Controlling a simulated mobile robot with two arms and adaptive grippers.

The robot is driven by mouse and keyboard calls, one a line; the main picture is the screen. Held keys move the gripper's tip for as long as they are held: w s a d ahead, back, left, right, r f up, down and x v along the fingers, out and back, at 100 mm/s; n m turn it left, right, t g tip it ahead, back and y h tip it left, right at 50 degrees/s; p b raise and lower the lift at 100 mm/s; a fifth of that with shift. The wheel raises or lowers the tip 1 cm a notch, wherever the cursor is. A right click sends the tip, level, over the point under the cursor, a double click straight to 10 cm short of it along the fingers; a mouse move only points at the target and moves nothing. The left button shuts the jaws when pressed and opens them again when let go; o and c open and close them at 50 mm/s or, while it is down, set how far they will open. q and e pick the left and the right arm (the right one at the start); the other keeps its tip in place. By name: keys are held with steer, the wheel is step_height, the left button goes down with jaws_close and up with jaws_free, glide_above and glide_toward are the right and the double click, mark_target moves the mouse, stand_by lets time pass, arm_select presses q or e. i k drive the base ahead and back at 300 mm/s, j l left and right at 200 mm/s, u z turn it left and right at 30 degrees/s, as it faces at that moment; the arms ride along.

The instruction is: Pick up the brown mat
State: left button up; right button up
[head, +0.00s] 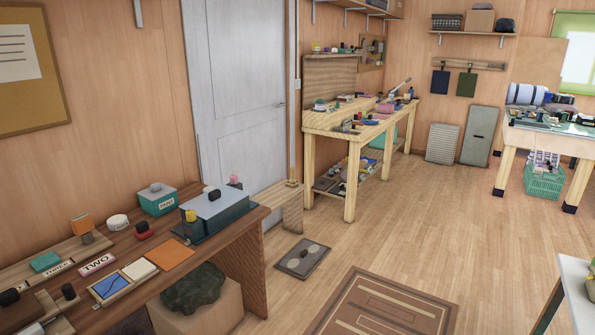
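A large brown mat (372,302) with a paler border and stripe pattern lies flat on the wooden floor at the bottom centre of the head view. Its near part is cut off by the frame's lower edge. A smaller grey-brown mat (301,262) with round pale patches and a dark spot lies on the floor beyond it, near the door. Neither of my grippers shows in the view.
A long brown table (225,250) with boxes and small items stands at the left. A workbench (351,150) stands at the back, another table (545,140) at the far right. A grey table's corner (578,285) juts in lower right. The middle floor is clear.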

mark_target(300, 260)
steer(key=i+l+z, duration=0.15)
steer(key=i+z, duration=0.15)
steer(key=i, duration=0.5)
steer(key=i+z, duration=0.25)
steer(key=i, duration=0.55)
